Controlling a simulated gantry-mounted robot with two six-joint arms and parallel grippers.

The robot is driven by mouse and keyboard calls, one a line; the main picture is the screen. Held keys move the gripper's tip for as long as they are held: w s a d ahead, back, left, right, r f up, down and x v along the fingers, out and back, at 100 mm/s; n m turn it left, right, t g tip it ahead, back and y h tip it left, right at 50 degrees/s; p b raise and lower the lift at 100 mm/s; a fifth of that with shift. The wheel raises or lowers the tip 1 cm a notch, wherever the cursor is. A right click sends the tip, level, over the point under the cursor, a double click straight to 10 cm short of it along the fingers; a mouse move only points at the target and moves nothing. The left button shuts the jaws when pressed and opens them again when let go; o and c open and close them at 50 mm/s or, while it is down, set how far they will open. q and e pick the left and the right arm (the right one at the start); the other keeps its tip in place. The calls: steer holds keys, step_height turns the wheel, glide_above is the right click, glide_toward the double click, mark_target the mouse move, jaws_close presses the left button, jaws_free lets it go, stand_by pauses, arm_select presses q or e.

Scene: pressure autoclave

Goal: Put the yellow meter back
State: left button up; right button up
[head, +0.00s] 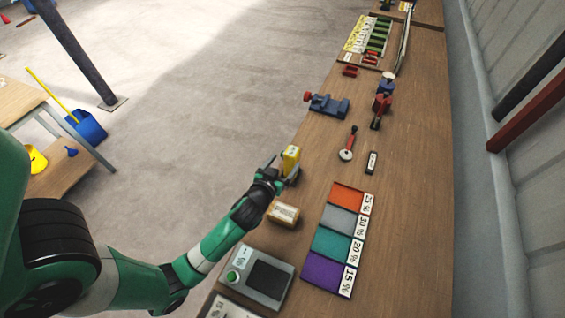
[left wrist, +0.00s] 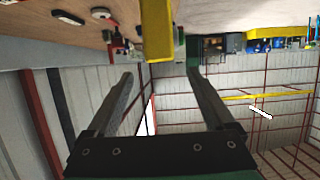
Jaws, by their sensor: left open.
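The yellow meter (head: 291,158) stands near the left edge of the wooden bench, with its lower part partly hidden by my left gripper. My left gripper (head: 277,171) is right beside it in the head view. In the left wrist view the fingers of my left gripper (left wrist: 160,76) are spread wide with nothing between them. The yellow meter (left wrist: 157,30) shows just past the fingertips there, lined up with the gap. I cannot tell whether a finger touches it. My right gripper is not in view.
A cardboard box (head: 284,214) and a grey device with a dark plate (head: 268,280) lie nearer on the bench. Coloured percentage panels (head: 341,221) lie to the right. A blue vise (head: 327,104) and a red-tipped tool (head: 348,147) stand farther back. Bare wood lies between.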

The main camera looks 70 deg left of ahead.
arm_select(q)
steer(key=shift+s+d+r, duration=0.1)
steer(key=shift+s+d, duration=0.1)
steer(key=shift+s, duration=0.05)
steer(key=w+d+r+m+t+h, duration=0.1)
steer(key=w+d+r+t, duration=0.25)
steer(key=r, duration=0.55)
steer(key=w+d+r+m+t, duration=0.1)
steer(key=w+d+r+t, duration=0.15)
steer(key=w+r, duration=0.45)
steer(key=w+d+r+m+t+h, duration=0.1)
steer(key=w+d+r+t, duration=0.15)
steer(key=r, duration=0.85)
steer(key=s+d+r+m+t+h, duration=0.2)
steer(key=d+r, duration=0.3)
steer(key=r, duration=0.5)
steer(key=s+d+r+m+t+h, duration=0.2)
steer(key=s+d+r+t+h, duration=0.2)
steer(key=r, duration=0.6)
steer(key=s+d+r+m+t+h, duration=0.2)
steer(key=s+d+r+t+h, duration=0.1)
steer(key=d+r, duration=0.4)
step_height(320, 180, up, 3)
steer(key=shift+s+d+f+m+h, duration=0.1)
steer(key=shift+s+d+m+h, duration=0.25)
steer(key=shift+s+m+h, duration=0.1)
